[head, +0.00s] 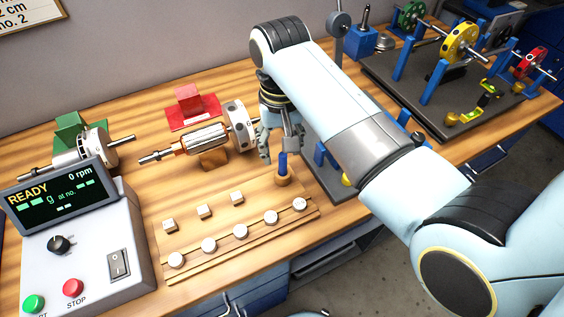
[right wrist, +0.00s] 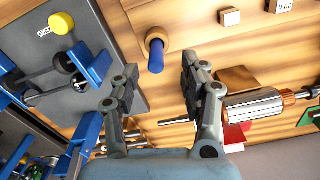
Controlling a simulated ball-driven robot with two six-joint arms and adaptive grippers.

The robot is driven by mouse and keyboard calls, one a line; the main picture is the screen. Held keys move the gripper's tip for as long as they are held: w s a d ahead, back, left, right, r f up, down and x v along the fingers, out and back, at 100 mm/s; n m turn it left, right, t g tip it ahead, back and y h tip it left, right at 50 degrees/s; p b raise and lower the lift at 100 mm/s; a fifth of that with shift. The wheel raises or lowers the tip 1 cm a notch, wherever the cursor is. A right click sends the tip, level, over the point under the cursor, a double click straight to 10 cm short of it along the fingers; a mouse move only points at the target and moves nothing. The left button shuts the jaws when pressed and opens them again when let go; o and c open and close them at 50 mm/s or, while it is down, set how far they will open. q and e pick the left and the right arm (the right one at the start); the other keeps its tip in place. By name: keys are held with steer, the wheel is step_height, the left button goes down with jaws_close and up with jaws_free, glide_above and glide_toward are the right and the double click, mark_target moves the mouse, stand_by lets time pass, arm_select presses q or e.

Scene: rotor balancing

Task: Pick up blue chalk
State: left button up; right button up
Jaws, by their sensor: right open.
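The blue chalk (head: 283,163) stands upright in a small round wooden holder (head: 283,180) at the back right corner of the wooden rack. In the right wrist view the chalk (right wrist: 156,58) points toward the camera from its holder (right wrist: 152,33). My right gripper (head: 280,152) hangs just above and around the chalk in the head view. In the right wrist view its two fingers (right wrist: 160,72) are apart, with the chalk in line with the gap between them. Whether they touch it cannot be told. My left gripper is not in view.
The wooden rack (head: 215,252) holds several round weights and small blocks. A rotor (head: 205,138) lies behind it. A control box (head: 90,250) stands at the left. A dark stand with blue posts (head: 322,170) is close to the gripper's right.

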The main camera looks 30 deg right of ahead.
mark_target(283, 155)
steer(key=f, duration=0.3)
steer(key=shift+d+f, duration=0.25)
steer(key=shift+c, duration=1.4)
jaws_close()
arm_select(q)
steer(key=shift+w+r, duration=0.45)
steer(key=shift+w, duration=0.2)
arm_select(e)
steer(key=shift+r, duration=0.15)
